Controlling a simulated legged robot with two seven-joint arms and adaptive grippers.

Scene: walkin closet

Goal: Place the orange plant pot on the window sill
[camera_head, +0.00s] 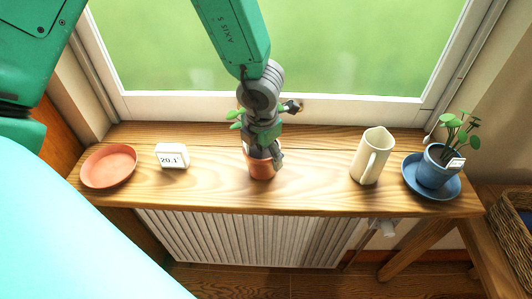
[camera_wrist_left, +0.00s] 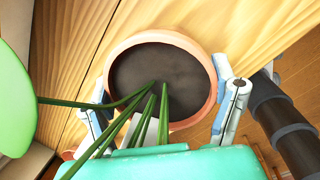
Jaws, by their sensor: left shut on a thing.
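The orange plant pot (camera_head: 262,170), with green leaves and dark soil, is at the middle of the wooden window sill (camera_head: 315,185). My left gripper (camera_head: 264,150) comes down over it from above and hides much of the plant. In the left wrist view the pot's round rim (camera_wrist_left: 211,75) sits between the two fingers of the left gripper (camera_wrist_left: 165,105), which is shut on it. The pot looks upright. I cannot tell whether its base touches the sill or is slightly above. My right gripper is not in view.
An empty orange saucer (camera_head: 109,167) and a small white display (camera_head: 172,156) stand to the left. A cream jug (camera_head: 371,157) and a blue pot (camera_head: 434,169) on a blue saucer (camera_head: 410,178) stand to the right. Bare sill lies either side of the orange pot. The window is behind.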

